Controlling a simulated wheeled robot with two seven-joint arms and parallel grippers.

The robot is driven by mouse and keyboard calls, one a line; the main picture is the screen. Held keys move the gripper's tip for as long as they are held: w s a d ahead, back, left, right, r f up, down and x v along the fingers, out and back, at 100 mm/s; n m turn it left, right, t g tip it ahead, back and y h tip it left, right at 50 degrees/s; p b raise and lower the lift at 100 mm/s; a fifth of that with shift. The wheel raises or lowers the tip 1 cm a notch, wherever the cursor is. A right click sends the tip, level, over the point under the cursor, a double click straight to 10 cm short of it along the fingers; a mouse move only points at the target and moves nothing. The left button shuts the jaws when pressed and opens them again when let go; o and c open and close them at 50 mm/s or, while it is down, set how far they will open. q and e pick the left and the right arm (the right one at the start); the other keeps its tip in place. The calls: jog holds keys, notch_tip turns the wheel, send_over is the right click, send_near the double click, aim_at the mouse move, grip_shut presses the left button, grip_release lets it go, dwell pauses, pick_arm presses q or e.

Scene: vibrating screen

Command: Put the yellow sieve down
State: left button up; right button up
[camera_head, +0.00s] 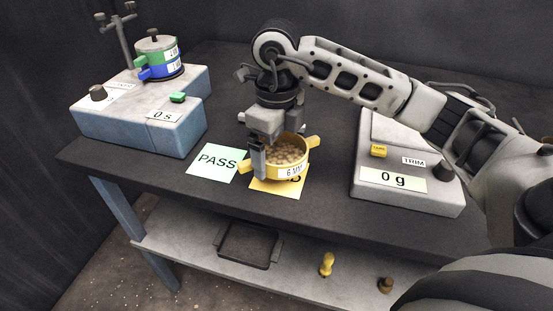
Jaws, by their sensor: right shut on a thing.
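The yellow sieve (292,172) is round, carries a white label reading about "6 MM", and holds many tan pellets. It is over a yellow card (272,188) on the dark table; I cannot tell whether it touches the card. My right gripper (262,160) points down at the sieve's left side and is shut on it. The gripper hides part of the sieve's left rim, and the sieve covers most of the card's writing. My left gripper is not in view.
A green PASS card (217,161) lies just left of the sieve. The shaker (140,115) with green and blue sieves (159,62) stands at the left. A scale (408,178) reading 0 g stands right. A lower shelf (200,251) holds a dark tray (248,243).

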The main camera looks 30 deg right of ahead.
aim_at(277, 155)
jog(key=shift+w+d+f, duration=0.15)
jog(key=shift+w+f, duration=0.1)
jog(key=shift+f, duration=0.1)
notch_tip(277, 155, down, 2)
jog(key=shift+f+p, duration=0.25)
jog(key=shift+p, duration=0.05)
jog(key=shift+f, duration=0.55)
jog(key=o, duration=0.8)
jog(key=shift+o, duration=0.3)
jog(key=shift+r, duration=0.35)
jog(key=shift+w+r, duration=0.1)
jog(key=shift+r, duration=0.25)
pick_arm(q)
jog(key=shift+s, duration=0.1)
pick_arm(e)
notch_tip(277, 155, up, 11)
